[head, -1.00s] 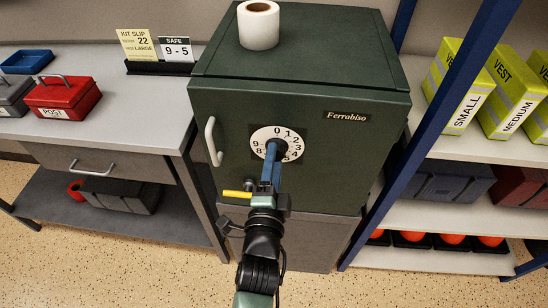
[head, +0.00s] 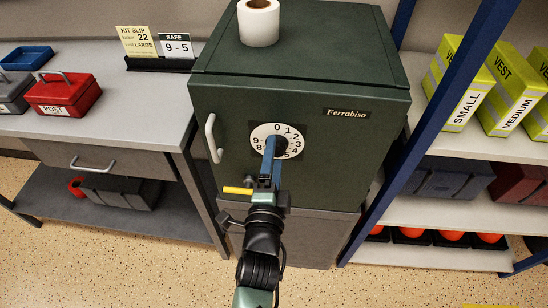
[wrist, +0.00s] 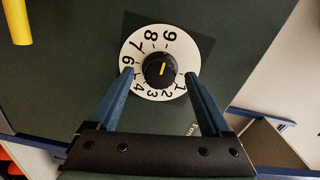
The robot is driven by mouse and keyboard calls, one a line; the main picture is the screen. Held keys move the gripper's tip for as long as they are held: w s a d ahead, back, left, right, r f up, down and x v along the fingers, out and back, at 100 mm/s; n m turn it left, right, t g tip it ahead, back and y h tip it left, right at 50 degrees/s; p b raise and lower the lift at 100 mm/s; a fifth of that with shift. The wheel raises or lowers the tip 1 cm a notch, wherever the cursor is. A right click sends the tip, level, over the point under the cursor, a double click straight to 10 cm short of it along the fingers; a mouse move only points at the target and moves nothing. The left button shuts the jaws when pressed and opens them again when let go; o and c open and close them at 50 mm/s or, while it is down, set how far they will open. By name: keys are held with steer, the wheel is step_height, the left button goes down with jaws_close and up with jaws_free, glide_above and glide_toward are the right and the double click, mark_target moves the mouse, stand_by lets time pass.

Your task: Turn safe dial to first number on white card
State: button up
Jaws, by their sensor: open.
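The dark green safe (head: 220,110) has a round white number dial (head: 258,133) on its front. In the wrist view the dial (wrist: 142,52) has a black knob (wrist: 152,76) with a yellow mark. The number at the mark cannot be told. My gripper (head: 271,146) is open in front of the dial. In the wrist view my gripper (wrist: 159,75) has one finger on each side of the knob, with gaps visible. The right finger hides part of the number ring. The white card (head: 175,47) reads "SAFE 9 - 5" and stands on the counter, left of the safe.
A yellow lever (head: 238,190) sits low on the safe front, close to my gripper. A pale door handle (head: 212,138) is left of the dial. A kit slip (head: 137,42) stands beside the card. A blue shelf post (head: 440,125) rises to the right.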

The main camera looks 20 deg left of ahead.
steer(key=b+v, duration=0.3)
steer(key=v, duration=1)
stand_by(0.4)
steer(key=w+d+r+n+t, duration=0.2)
steer(key=w+r+n, duration=0.1)
steer(key=r, duration=0.6)
steer(key=w+d+r+n+t, duration=0.1)
steer(key=w+r+n, duration=0.2)
steer(key=r, duration=0.6)
steer(key=w+d+r+n+t, duration=0.2)
steer(key=r, duration=0.7)
steer(key=s+d+r+n+t+h+p, duration=0.1)
steer(key=r+p, duration=0.3)
steer(key=r, duration=0.7)
steer(key=s+d+r+n+t+h+p, duration=0.2)
steer(key=s+d+r+p, duration=0.1)
steer(key=r, duration=0.9)
steer(key=s+d+r+n+t+h+p, duration=0.1)
steer(key=r+p, duration=0.4)
steer(key=r, duration=0.6)
steer(key=shift+s+d+r+n+t+h+p, duration=0.3)
steer(key=shift+s+d+n+t+h+p, duration=0.15)
steer(key=shift+s+d, duration=0.55)
